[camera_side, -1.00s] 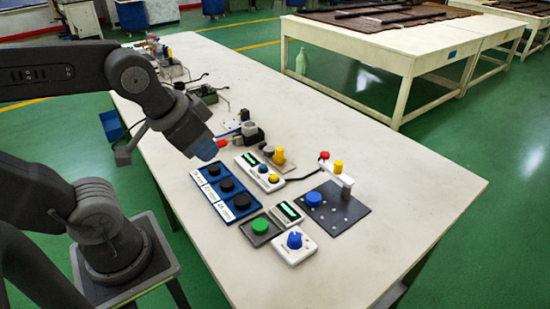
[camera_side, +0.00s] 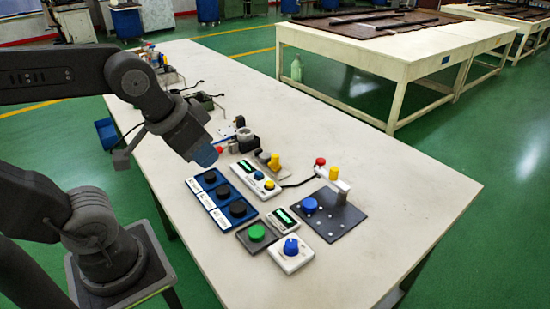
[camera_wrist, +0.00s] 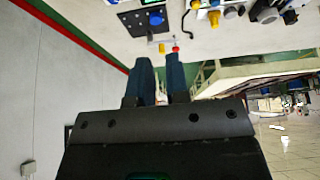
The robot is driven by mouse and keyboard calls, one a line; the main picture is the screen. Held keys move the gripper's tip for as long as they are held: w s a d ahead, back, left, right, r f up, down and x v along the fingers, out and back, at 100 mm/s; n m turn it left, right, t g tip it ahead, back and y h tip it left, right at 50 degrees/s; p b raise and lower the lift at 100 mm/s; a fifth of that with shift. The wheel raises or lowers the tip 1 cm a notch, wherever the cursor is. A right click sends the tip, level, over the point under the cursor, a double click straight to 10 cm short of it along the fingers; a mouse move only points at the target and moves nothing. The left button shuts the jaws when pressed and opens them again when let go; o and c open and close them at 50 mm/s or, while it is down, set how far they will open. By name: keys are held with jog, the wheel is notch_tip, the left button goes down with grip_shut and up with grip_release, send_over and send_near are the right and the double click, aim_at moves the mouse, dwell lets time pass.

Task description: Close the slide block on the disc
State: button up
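A dark plate (camera_side: 345,222) carries a blue round knob (camera_side: 309,205) and a white upright piece (camera_side: 341,184) with a yellow cap (camera_side: 333,172). The plate also shows at the top of the wrist view (camera_wrist: 131,28), beyond the fingers. I cannot tell which part is the slide block.
A green button box (camera_side: 257,234), a white box with a blue dial (camera_side: 290,258) and a small display box (camera_side: 283,221) stand at the near side. The table's right side (camera_side: 400,185) is clear.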

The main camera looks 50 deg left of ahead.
jog(key=o, duration=0.5)
jog(key=shift+n+g, duration=0.4)
jog(key=shift+g, duration=0.3)
jog(key=w, duration=0.2)
jog(key=w+a+r, duration=0.1)
jog(key=w, duration=0.2)
jog(key=w+a+r, duration=0.1)
jog(key=w, duration=0.1)
jog(key=shift+w+a, duration=0.2)
jog(key=shift+w, duration=0.1)
jog(key=shift+c, duration=0.2)
jog(key=shift+o, duration=0.8)
jog(key=w+a+f+g, duration=0.1)
jog(key=w+a, duration=0.3)
jog(key=w, duration=0.5)
jog(key=shift+n+g, duration=0.3)
jog(key=n+g, duration=0.1)
jog(key=g, duration=0.1)
send_near(275, 155)
notch_tip(275, 155, down, 10)
jog(key=shift+w+d+f, duration=0.1)
jog(key=shift+w, duration=0.05)
